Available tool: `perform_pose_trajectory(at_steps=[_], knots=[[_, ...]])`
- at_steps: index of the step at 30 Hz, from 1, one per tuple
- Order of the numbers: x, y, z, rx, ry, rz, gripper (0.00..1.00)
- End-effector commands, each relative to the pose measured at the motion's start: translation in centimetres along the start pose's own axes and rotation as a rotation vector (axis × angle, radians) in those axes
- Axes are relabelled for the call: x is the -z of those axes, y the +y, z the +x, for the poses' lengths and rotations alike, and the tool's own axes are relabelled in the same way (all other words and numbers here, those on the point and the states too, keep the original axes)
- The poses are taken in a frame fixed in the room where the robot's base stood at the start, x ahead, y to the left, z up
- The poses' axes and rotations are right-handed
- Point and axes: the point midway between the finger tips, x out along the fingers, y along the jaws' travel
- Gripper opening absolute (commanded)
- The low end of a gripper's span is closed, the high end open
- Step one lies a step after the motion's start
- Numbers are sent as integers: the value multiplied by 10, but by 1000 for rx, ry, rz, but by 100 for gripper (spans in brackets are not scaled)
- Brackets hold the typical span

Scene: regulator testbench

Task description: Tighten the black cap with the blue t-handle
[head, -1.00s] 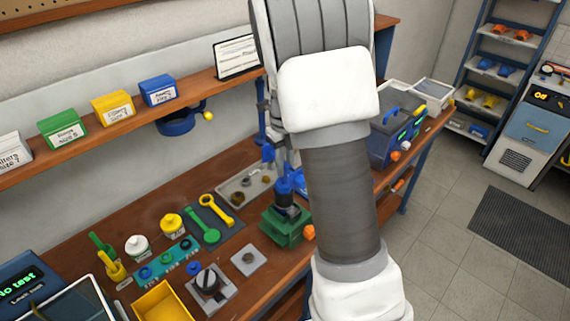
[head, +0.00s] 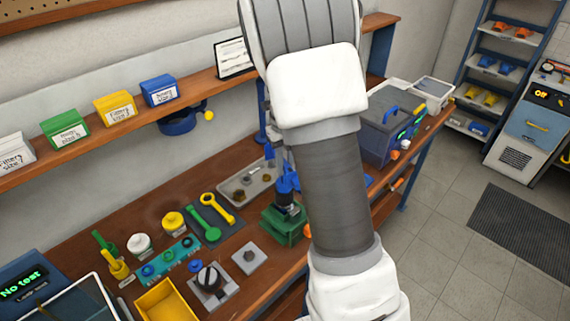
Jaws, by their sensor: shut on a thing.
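The blue t-handle (head: 287,183) stands upright on the black cap (head: 284,199). The cap sits on top of the green block-like holder (head: 284,226) near the bench's front edge. My gripper (head: 284,168) is directly above, mostly hidden behind my own arm; only a narrow grey part shows. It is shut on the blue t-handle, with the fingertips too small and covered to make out. The right side of the holder is partly hidden by my arm.
A grey tray (head: 232,192) with small brown parts lies left of the holder. Green and yellow wrenches (head: 206,222) lie on a dark mat. A grey plate (head: 249,258), a dark-knobbed fixture (head: 211,284) and a yellow bin (head: 166,304) are nearer. A blue-grey case (head: 388,128) stands right.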

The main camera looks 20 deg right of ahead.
Motion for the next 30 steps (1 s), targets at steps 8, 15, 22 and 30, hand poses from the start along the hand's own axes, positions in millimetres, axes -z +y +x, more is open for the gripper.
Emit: perform_pose_trajectory(at_steps=[8,15,22,30], knots=[[0,0,-2,0,-1,41,0],[0,0,-2,1,-2,105,0],[0,0,-1,0,-2,141,0],[-1,0,-1,0,-2,141,0]])
